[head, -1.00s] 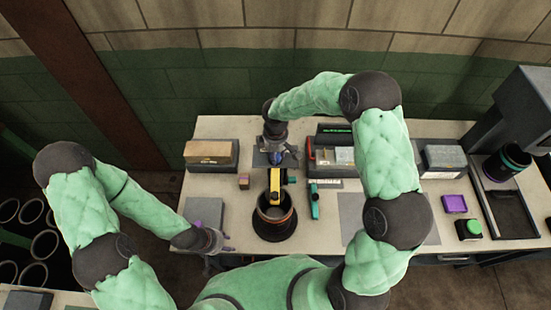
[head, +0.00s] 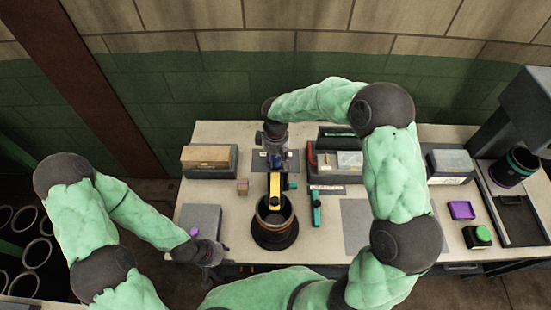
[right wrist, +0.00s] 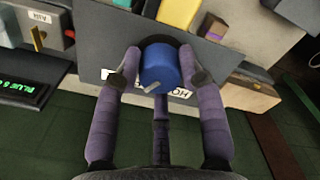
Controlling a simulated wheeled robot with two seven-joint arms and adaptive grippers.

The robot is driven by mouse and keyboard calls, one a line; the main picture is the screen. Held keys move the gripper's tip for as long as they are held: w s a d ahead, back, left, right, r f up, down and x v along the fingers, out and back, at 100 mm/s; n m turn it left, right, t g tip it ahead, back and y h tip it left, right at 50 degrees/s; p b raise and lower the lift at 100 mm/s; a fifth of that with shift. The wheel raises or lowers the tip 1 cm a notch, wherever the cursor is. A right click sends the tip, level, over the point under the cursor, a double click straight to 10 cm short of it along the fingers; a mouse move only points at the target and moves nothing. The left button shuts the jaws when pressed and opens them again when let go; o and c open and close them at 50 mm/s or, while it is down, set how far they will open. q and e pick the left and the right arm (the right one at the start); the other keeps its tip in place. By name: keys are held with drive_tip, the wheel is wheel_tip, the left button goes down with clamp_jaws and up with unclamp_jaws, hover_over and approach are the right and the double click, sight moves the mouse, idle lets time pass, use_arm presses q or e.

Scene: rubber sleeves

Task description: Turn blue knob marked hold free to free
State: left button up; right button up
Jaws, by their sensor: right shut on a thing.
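The blue knob (right wrist: 160,68) sits on a grey plate (right wrist: 215,64), with a small pale pointer at its lower edge. A white label (right wrist: 178,92) beside it is partly covered; "HO" shows upside down. My right gripper (right wrist: 158,66) has its two purple fingers on opposite sides of the knob and is shut on it. In the head view my right gripper (head: 275,158) is at the back middle of the bench, and the knob is mostly hidden there. My left gripper (head: 208,262) hangs at the bench's front left edge, away from the knob; its finger opening is unclear.
A yellow-topped fixture with a dark round cup (head: 274,222) stands in front of the knob. A teal-handled tool (head: 316,208) lies right of it. A box on a dark tray (head: 207,158) is left, an open dark case (head: 336,155) right. Grey mats lie on both sides.

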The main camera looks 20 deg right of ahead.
sight(275, 158)
drive_tip(key=o, duration=1.2)
drive_tip(key=shift+c, duration=0.2)
wheel_tip(275, 158, up, 12)
use_arm(q)
drive_tip(key=shift+r, duration=0.1)
